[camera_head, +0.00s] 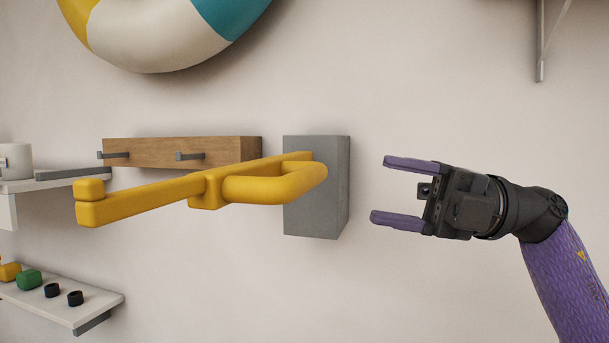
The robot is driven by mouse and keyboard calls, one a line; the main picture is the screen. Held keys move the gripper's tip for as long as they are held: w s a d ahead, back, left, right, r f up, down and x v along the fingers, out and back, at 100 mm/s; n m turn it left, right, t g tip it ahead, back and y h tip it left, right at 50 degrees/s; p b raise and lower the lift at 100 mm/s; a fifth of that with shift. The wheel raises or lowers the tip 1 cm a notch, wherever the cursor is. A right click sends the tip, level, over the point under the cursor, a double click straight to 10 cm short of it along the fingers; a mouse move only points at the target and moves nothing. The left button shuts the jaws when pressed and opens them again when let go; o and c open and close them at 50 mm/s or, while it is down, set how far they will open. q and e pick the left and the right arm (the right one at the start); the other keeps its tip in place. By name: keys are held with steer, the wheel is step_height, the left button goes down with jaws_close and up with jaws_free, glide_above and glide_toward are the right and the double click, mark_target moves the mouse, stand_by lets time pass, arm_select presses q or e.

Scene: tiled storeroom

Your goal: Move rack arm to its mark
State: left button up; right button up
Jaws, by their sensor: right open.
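The yellow rack arm (145,199) juts out from a grey wall block (318,205) and reaches to the left in the picture. It has a rounded loop (275,188) near the block and a short upturned tip at its left end. My right gripper (385,190) is open and empty, to the right of the grey block, with its purple fingers pointing left. It is apart from the rack arm and the block. I cannot make out a mark for the arm. My left gripper is out of view.
A wooden peg board (225,150) is on the wall behind the rack arm. A white shelf (50,183) with a cup is at left, and a lower shelf (95,303) holds small items. A swim ring (150,40) hangs above. The wall at lower middle is clear.

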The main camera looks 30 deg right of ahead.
mark_target(317, 175)
steer(key=p+x, duration=0.5)
steer(key=x, duration=0.4)
steer(key=shift+r, duration=0.2)
steer(key=shift+w+a+f+p, duration=0.15)
steer(key=shift+w+a+p, duration=0.1)
steer(key=shift+a+p, duration=0.1)
jaws_close()
stand_by(0.6)
